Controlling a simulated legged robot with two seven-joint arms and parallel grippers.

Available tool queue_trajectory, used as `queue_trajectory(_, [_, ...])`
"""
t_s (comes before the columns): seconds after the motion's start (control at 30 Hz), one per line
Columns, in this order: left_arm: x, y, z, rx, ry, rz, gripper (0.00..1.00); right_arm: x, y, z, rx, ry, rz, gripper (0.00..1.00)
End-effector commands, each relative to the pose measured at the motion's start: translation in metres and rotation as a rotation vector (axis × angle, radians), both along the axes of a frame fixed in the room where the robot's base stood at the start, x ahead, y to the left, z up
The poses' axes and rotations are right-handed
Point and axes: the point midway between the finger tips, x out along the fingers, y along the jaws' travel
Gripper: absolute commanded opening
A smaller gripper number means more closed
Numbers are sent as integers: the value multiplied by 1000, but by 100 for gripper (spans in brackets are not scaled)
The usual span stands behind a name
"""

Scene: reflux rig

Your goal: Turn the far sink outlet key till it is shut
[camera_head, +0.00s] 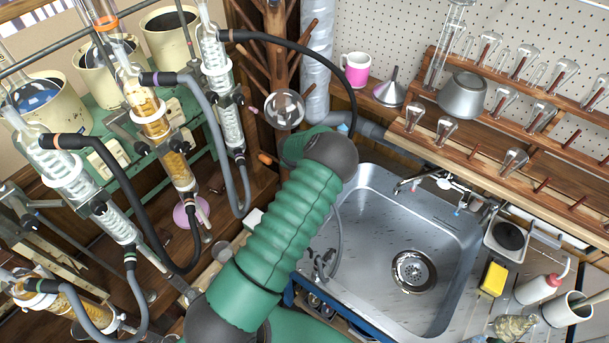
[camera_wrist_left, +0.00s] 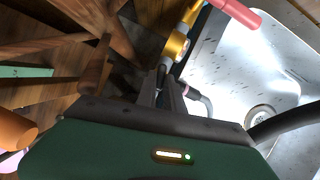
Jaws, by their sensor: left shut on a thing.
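The sink (camera_head: 365,200) is a steel basin right of my green arm in the head view. It also shows at the right of the wrist view (camera_wrist_left: 225,65). In the wrist view a brass outlet fitting (camera_wrist_left: 176,46) stands just beyond my left gripper (camera_wrist_left: 168,88), near the sink's edge. The two dark fingers are shut on the outlet key at the base of this fitting. The key is mostly hidden between them, so its angle cannot be told. In the head view my arm hides the gripper and the key. My right gripper is not in view.
A pink-red bar (camera_wrist_left: 236,12) lies close above the fitting, and a hose (camera_wrist_left: 203,102) runs beside the fingers. Glass condensers (camera_head: 75,190) with grey and black hoses crowd the left. A tap (camera_head: 440,184) and a yellow sponge (camera_head: 493,278) are by the sink.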

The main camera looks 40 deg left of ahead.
Motion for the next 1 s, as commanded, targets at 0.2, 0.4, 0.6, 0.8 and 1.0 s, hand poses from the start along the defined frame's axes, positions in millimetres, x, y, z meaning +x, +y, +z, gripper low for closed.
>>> queue_trajectory(0.2, [4,2,4,5,-9,-14,0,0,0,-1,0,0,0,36])
queue_trajectory(0.4, [4,2,4,5,-10,-14,0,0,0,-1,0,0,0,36])
queue_trajectory(0.6, [3,1,3,4,-8,-14,29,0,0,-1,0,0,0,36])
queue_trajectory(0.8, [1,1,2,2,-5,-14,34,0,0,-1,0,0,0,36])
queue_trajectory(1.0, [1,-1,3,1,-3,12,34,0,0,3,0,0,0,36])
